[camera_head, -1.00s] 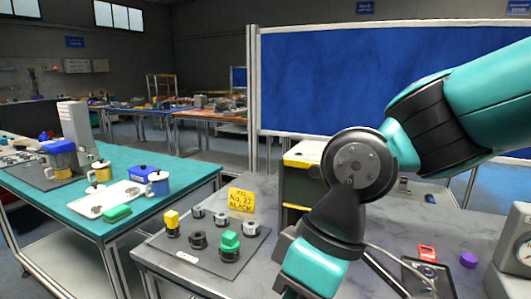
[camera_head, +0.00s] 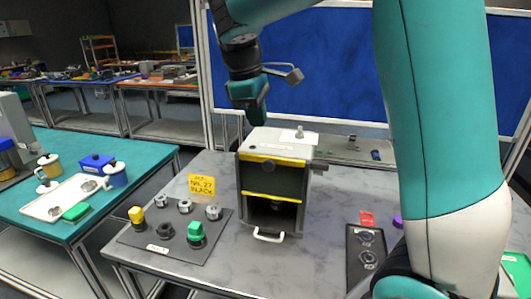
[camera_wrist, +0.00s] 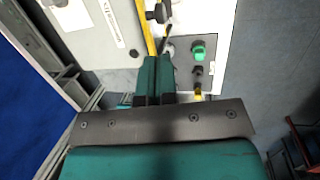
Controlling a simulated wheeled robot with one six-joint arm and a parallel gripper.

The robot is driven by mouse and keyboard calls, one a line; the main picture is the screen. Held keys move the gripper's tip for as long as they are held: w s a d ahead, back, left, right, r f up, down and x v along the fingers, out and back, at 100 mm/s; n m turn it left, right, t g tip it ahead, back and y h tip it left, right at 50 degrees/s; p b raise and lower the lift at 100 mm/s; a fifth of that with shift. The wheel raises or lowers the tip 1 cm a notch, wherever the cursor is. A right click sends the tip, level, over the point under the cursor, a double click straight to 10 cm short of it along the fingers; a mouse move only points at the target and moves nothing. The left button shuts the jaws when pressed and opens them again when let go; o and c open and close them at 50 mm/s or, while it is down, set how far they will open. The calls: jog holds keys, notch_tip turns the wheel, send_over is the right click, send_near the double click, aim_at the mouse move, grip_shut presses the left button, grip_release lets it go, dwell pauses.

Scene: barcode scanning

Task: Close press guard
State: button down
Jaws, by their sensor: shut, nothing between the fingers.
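The press (camera_head: 300,148) is a grey-white box on the grey table. Its dark guard panel (camera_head: 272,179), edged with yellow bands, covers the upper part of the front. Below it the front is open and shows a dark interior, with a white handle (camera_head: 268,235) at the bottom. My gripper (camera_head: 256,118) hangs pointing down above and a little left of the press, apart from it. In the wrist view my gripper (camera_wrist: 156,62) shows its two fingers together and empty, beside the press's yellow-edged front and its pale top (camera_wrist: 108,30).
Left of the press lies a dark plate (camera_head: 150,240) with black, grey, yellow and green parts. A yellow sign (camera_head: 201,185) stands behind it. A dark panel (camera_head: 366,255) with round fittings and a red piece (camera_head: 367,218) lie right. A blue partition (camera_head: 330,75) stands behind.

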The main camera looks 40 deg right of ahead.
aim_at(267, 161)
jog(key=p+x, duration=0.1)
jog(key=x, duration=0.9)
jog(key=shift+a, duration=0.1)
jog(key=shift+f, duration=0.1)
